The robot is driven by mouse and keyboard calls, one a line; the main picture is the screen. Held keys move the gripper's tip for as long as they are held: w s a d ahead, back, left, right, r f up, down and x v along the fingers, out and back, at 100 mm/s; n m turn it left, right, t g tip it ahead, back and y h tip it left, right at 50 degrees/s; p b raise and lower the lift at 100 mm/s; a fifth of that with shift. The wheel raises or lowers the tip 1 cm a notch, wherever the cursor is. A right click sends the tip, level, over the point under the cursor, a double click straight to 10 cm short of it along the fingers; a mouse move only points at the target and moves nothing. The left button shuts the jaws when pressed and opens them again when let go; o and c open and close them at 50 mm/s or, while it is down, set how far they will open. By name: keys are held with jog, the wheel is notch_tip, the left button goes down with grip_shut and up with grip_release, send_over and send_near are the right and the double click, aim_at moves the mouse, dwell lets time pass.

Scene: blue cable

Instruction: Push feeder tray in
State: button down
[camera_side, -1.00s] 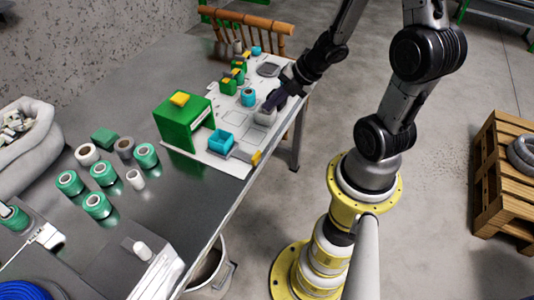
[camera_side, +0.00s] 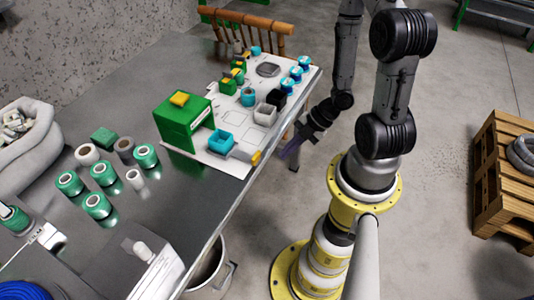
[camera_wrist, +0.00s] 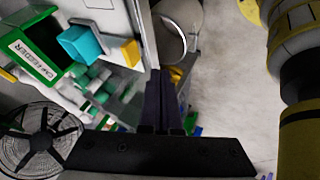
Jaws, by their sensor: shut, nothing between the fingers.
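The green cap feeder (camera_side: 180,130) with a yellow block on top stands on the white board in the side view. The feeder tray appears to stick out of its open front. A cyan bin (camera_side: 221,140) sits at it, with a yellow end piece (camera_side: 256,157) further out near the table edge. The wrist view shows the labelled green feeder (camera_wrist: 35,48), the cyan bin (camera_wrist: 80,45) and the yellow piece (camera_wrist: 131,52). My gripper (camera_side: 288,152) is shut and empty, off the table's front edge, to the right of the yellow piece and apart from it.
The white board also holds a grey bin (camera_side: 265,114), a black block (camera_side: 277,98), several blue-and-white spools (camera_side: 296,74) and a cyan cup (camera_side: 248,97). Green spools (camera_side: 104,173) stand left of the feeder. A bucket (camera_side: 208,268) is on the floor below the edge.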

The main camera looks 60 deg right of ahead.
aim_at(227, 138)
jog(key=shift+w+a+f, duration=0.25)
jog(key=shift+w+f, duration=0.25)
jog(key=shift+w, duration=0.45)
jog(key=shift+w+a+f, duration=0.2)
jog(key=shift+w+f, duration=0.3)
jog(key=shift+w, duration=0.45)
jog(key=shift+w+a+f, duration=0.25)
jog(key=shift+w+f, duration=0.25)
jog(key=shift+w, duration=0.45)
jog(key=w, duration=1.4)
jog(key=shift+s, duration=0.1)
